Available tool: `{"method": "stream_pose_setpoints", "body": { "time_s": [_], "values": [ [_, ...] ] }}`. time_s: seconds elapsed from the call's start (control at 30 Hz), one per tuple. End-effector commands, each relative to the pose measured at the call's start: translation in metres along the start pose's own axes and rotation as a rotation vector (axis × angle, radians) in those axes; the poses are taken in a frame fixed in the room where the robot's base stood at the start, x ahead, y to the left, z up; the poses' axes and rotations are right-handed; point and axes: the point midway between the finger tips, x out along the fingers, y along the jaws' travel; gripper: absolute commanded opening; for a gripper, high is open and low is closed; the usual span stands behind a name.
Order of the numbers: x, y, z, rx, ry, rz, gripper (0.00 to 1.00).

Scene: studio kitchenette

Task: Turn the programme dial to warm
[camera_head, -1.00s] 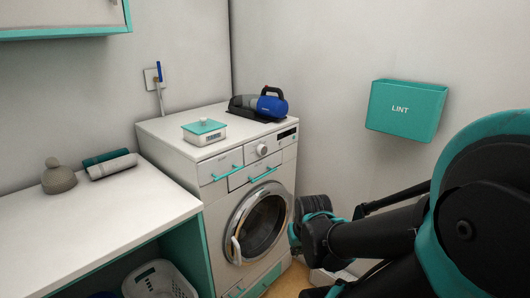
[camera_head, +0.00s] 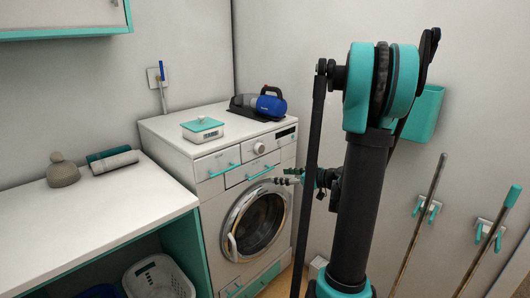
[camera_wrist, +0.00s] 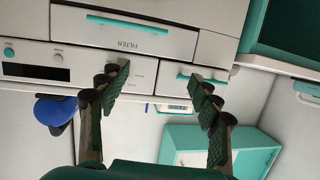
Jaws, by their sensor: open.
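The programme dial (camera_head: 260,148) is a round pale knob on the washing machine's (camera_head: 205,205) upper front panel, beside a dark display. My gripper (camera_head: 285,178) is open and empty, below and right of the dial in the head view, near the upper right of the round door.
A blue handheld vacuum (camera_head: 270,104) and a teal-lidded white box (camera_head: 203,128) stand on the machine. Teal drawer handles (camera_head: 224,170) protrude below the panel. The white counter (camera_head: 95,225) is at left. Two poles (camera_head: 421,225) hang on the right wall, beside my arm.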

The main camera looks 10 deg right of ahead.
Motion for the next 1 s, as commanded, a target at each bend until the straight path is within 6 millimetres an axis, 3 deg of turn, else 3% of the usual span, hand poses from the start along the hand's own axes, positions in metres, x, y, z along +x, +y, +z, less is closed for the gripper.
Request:
{"method": "stream_pose_setpoints", "body": {
  "time_s": [0.03, 0.2, 0.43, 0.57, 1.0],
  "values": [
    [-0.005, 0.02, -0.006, -0.045, 0.063, 0.019, 0.64],
    [-0.022, 0.059, -0.024, -0.176, 0.219, 0.073, 0.64],
    [-0.023, 0.07, -0.032, -0.227, 0.273, 0.096, 0.64],
    [-0.006, 0.071, -0.037, -0.226, 0.272, 0.093, 0.64],
    [0.077, 0.076, -0.06, -0.225, 0.27, 0.093, 0.64]
  ]
}}
